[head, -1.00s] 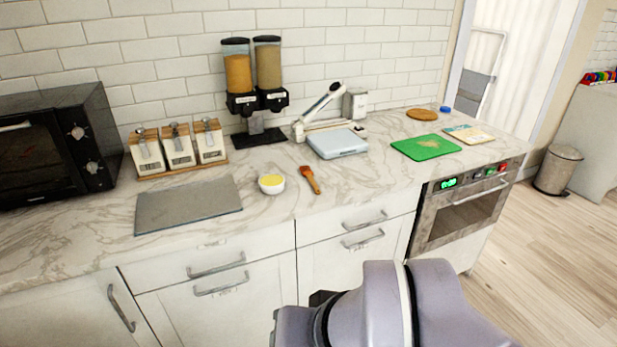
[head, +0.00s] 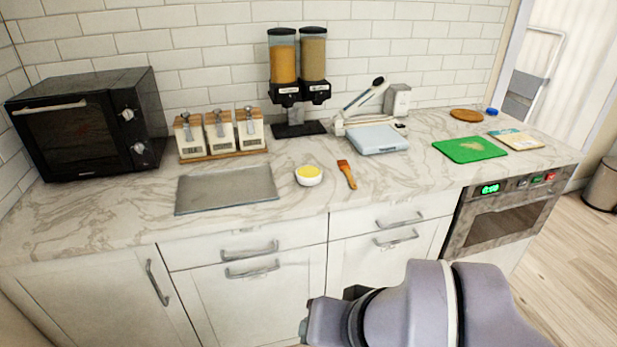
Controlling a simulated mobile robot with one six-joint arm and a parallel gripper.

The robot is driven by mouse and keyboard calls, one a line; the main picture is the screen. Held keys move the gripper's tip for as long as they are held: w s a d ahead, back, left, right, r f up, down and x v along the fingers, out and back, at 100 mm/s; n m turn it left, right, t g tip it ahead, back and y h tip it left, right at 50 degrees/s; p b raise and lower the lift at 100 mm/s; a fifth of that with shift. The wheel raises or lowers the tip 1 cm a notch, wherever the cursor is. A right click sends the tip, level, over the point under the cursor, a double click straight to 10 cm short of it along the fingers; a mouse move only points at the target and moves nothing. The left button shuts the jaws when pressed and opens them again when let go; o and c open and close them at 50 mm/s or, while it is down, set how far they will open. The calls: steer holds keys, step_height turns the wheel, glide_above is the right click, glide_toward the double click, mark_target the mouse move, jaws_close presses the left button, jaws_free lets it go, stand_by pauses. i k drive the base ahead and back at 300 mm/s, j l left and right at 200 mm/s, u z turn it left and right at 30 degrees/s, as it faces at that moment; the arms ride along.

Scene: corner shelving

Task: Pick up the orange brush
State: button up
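The orange brush (head: 346,173) lies on the marble counter, a little right of a small white bowl (head: 308,176) with yellow contents. Its bristle end points toward the wall and its handle toward the counter's front edge. My arm shows at the bottom of the head view, in front of the cabinets and below the counter top. The fingertips of my gripper cannot be made out, so its opening is not shown. Nothing touches the brush.
A grey board (head: 227,190) lies left of the bowl. A light blue scale (head: 377,139) sits behind the brush, with a dispenser (head: 298,85) and jars (head: 220,133) along the wall. A green cutting board (head: 469,150) lies right. A microwave (head: 88,125) stands left.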

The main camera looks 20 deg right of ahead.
mark_target(344, 166)
steer(key=i+l+z, duration=0.1)
steer(key=i+z, duration=0.25)
steer(key=i, duration=0.15)
steer(key=i+z, duration=0.4)
steer(key=i, duration=0.15)
steer(key=i+j+z, duration=0.35)
steer(key=i, duration=0.15)
steer(key=l, duration=0.1)
